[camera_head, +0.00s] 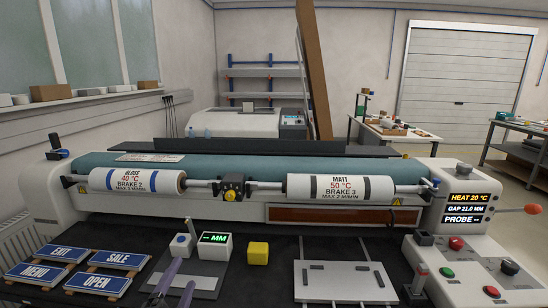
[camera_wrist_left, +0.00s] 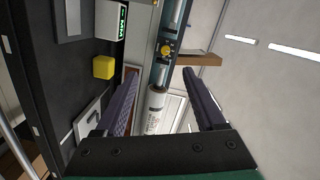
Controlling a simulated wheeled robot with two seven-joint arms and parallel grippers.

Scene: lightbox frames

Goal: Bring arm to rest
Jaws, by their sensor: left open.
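My left gripper (camera_head: 182,274) shows at the bottom of the head view, over the front of the dark worktop, left of the yellow cube. Its two long grey-purple fingers are apart with nothing between them. In the left wrist view the open left gripper (camera_wrist_left: 160,72) has one finger on each side, and the machine's rollers show beyond the gap. I do not see my right gripper in either view.
A laminating machine with a Gloss roll (camera_head: 137,180) and a Matt roll (camera_head: 340,187) spans the back. The worktop holds several blue signs (camera_head: 68,252), a white MM readout box (camera_head: 215,246), a yellow cube (camera_head: 258,253), a pale plate (camera_head: 345,282) and a control panel (camera_head: 470,270).

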